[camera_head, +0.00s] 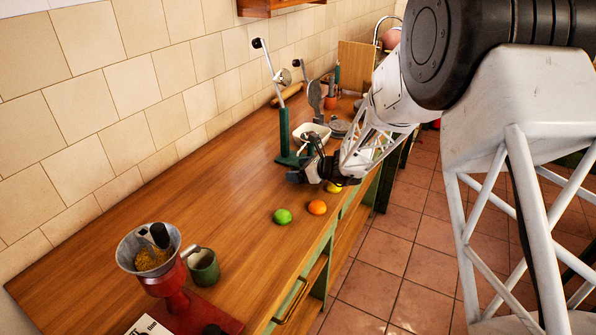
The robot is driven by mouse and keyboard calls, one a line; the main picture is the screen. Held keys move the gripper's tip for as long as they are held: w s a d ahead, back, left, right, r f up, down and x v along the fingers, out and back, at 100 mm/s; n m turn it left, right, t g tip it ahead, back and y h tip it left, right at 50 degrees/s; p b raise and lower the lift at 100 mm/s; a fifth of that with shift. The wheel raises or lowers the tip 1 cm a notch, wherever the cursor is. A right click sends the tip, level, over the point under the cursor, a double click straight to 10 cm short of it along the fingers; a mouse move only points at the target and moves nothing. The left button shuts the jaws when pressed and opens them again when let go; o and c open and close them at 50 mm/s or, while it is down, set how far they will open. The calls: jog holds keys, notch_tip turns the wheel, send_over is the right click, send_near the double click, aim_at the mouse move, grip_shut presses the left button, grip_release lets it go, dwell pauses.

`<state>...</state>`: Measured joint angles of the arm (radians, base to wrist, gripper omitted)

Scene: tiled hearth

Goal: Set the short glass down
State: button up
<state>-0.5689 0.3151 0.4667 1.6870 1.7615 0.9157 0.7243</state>
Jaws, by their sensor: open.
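My gripper (304,164) is over the wooden counter (190,195), near its front edge, with its dark fingers pointing left. It is open, and I see nothing held between the fingers. I cannot make out a short glass anywhere; the gripper and arm hide part of the counter behind them. A green cup (203,268) stands on the near part of the counter, well away from my gripper.
A green lime (283,216) and an orange (317,207) lie just in front of my gripper, with yellow fruit (334,187) partly under it. A green lever press (284,133) and white bowl (311,135) stand behind. A red grinder (172,283) is nearby. The left counter is clear.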

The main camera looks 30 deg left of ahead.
jog(key=v, duration=1)
jog(key=shift+d, duration=0.15)
jog(key=shift+d+r, duration=0.3)
jog(key=shift+d, duration=0.35)
jog(key=shift+d+r, duration=0.15)
jog(key=s+d+r+n+h, duration=0.3)
jog(key=s+d+r+n, duration=0.3)
jog(key=d, duration=0.6)
jog(key=s+d+r+n+h, duration=0.2)
jog(key=s+d+r+n, duration=0.1)
jog(key=s+d+r, duration=0.65)
jog(key=s+d+n+t+h, duration=0.1)
jog(key=s+d+n+h, duration=0.3)
jog(key=s+d, duration=0.7)
jog(key=s+d+r+n+t+h, duration=0.1)
jog(key=s+d+n+h, duration=0.3)
jog(key=s+d, duration=0.7)
jog(key=d, duration=0.5)
jog(key=shift+s+d+n+t+h, duration=0.25)
jog(key=shift+s+n+t+h, duration=0.05)
jog(key=shift+s+n, duration=0.1)
